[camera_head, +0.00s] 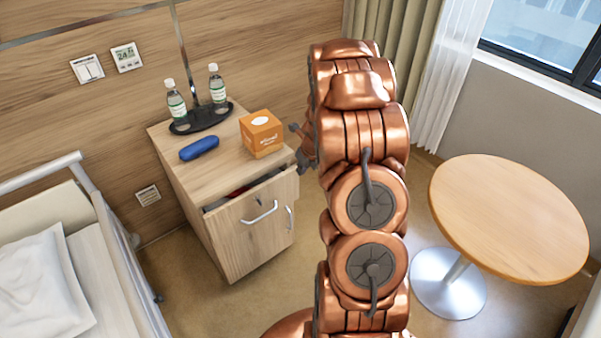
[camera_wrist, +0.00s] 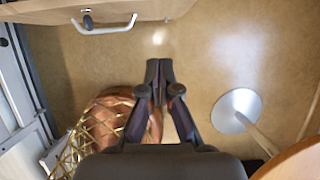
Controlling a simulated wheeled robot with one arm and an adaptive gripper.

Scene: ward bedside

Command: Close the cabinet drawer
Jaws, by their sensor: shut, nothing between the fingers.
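The wooden bedside cabinet (camera_head: 222,251) stands against the wall. Its top drawer (camera_head: 247,211) is partly open, with a dark gap behind the front and something red inside. The drawer has a silver bar handle (camera_head: 261,212), which also shows at the top left of the wrist view (camera_wrist: 105,29). My gripper (camera_head: 304,162) is partly hidden by my copper arm, by the right end of the cabinet top and drawer. In the wrist view, my gripper (camera_wrist: 159,72) is shut and empty, its fingertips apart from the drawer front (camera_wrist: 150,9) and above the floor.
An orange tissue box (camera_head: 261,135), a blue case (camera_head: 199,148) and a dark tray (camera_head: 211,117) with two bottles (camera_head: 177,103) are on the cabinet top. A bed (camera_head: 40,275) stands left. A round table (camera_head: 510,215) stands right. Floor before the cabinet is clear.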

